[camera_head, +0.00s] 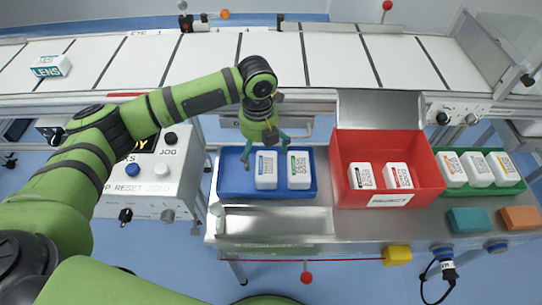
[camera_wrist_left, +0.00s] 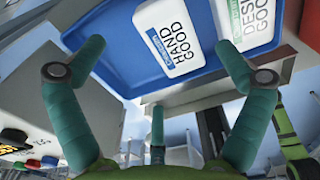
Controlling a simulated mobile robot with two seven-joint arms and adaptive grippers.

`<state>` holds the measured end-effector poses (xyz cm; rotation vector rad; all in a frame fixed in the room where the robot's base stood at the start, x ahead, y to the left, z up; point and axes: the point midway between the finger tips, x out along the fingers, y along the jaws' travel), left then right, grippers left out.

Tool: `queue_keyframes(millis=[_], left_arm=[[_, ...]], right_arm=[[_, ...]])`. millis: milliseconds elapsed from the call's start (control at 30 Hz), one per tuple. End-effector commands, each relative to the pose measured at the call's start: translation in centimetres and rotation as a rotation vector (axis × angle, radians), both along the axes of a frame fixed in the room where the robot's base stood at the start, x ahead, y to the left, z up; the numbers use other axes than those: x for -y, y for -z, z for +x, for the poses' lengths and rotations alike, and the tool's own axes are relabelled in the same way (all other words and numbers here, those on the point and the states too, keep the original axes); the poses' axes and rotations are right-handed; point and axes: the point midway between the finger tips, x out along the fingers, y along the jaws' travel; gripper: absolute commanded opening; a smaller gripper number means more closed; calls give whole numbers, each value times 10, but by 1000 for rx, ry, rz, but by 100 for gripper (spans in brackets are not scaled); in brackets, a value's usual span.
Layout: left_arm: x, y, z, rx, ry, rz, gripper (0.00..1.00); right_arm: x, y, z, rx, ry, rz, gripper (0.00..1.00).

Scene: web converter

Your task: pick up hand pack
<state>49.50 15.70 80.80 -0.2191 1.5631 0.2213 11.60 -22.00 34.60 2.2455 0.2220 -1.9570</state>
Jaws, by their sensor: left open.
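My left gripper (camera_head: 264,146) is above the back edge of the tray, by the hand pack. Its teal fingers are spread open and empty, with the hand pack ahead between them. My right gripper is out of view.
A red bin (camera_head: 415,160) with two white packs stands right of the blue tray. A green tray (camera_head: 507,187) with several packs is farther right. A conveyor (camera_head: 340,60) runs behind, with a LENS box (camera_head: 50,66) at left. A control box (camera_head: 150,180) stands left.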

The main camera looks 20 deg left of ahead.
Motion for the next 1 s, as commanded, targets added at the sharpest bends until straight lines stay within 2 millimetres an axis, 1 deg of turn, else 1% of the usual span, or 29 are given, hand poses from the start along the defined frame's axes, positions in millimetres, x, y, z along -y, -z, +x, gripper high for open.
queue_keyframes(millis=[33,200,333,400,500,700,767,800,867,900,1000], left_arm=[[0,6,-1,-4,1,1,100],[2,25,-3,-3,0,1,100],[6,45,-6,-4,1,1,100],[6,55,-6,-3,0,0,100],[5,63,-6,-1,1,1,100],[5,66,-5,0,1,0,100],[5,66,-5,0,1,0,100],[5,65,-5,0,1,0,84],[5,65,-5,0,1,0,60],[5,65,-5,0,1,0,44],[5,66,-5,0,1,0,42]], right_arm=[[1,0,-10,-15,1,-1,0],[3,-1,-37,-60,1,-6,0],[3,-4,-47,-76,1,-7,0],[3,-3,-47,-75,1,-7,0],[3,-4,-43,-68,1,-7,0],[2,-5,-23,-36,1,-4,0],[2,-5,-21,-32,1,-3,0],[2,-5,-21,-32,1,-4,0],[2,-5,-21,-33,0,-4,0],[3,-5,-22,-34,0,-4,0],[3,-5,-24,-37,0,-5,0]])
